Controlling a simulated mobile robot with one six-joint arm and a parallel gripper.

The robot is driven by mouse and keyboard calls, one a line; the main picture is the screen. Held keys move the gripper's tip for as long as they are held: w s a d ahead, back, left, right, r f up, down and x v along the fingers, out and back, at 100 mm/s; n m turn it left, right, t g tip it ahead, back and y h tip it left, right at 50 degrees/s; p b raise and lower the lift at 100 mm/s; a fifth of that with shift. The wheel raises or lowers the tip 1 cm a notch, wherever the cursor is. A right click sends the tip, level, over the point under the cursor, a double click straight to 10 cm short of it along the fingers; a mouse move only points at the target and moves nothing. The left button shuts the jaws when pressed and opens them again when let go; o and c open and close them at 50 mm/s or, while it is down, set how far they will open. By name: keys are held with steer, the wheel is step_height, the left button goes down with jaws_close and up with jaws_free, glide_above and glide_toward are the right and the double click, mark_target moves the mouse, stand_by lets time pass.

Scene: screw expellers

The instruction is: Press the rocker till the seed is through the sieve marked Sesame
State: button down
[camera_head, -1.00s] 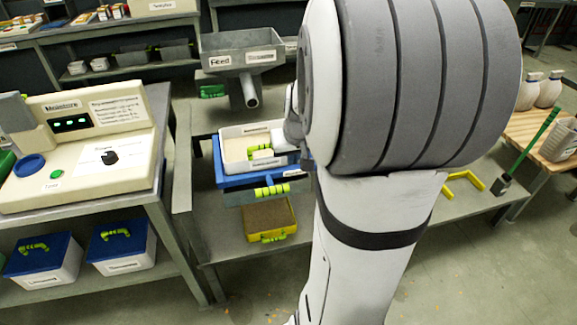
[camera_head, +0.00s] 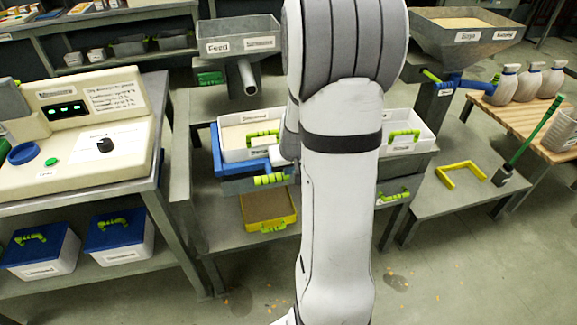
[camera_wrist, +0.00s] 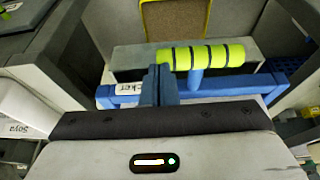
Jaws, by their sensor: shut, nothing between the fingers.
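The rocker is a blue bar with a yellow-green ribbed grip (camera_head: 270,180), at the front of the blue frame under a white tray (camera_head: 232,137). In the wrist view the rocker's grip (camera_wrist: 208,56) lies just beyond my gripper (camera_wrist: 160,72). My gripper's blue fingers are shut and empty, standing close to the bar just left of the grip; I cannot tell whether they touch it. A label on the bar ends in "cker". The tray holds pale material and a green-handled part. Its label is too small to read, so I cannot tell where "Sesame" is marked.
A grey hopper labelled Feed (camera_head: 237,45) stands behind the tray. A yellow-framed brown tray (camera_head: 268,210) sits below. My arm hides the middle of the bench. A control console (camera_head: 75,125) stands left.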

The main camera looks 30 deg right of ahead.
steer(key=f+b, duration=0.4)
steer(key=s+f+b, duration=0.1)
steer(key=b, duration=0.1)
steer(key=shift+a+f, duration=0.2)
steer(key=shift+f, duration=0.2)
steer(key=p+v, duration=0.1)
steer(key=v, duration=0.1)
steer(key=w+p+v, duration=0.1)
steer(key=p+v, duration=0.1)
steer(key=v, duration=0.1)
steer(key=shift+d+r+p, duration=0.1)
steer(key=shift+r+p, duration=0.2)
steer(key=shift+r, duration=0.2)
steer(key=s+p+v, duration=0.1)
steer(key=v, duration=0.8)
steer(key=shift+s, duration=0.2)
steer(key=shift+f, duration=0.1)
stand_by(1.2)
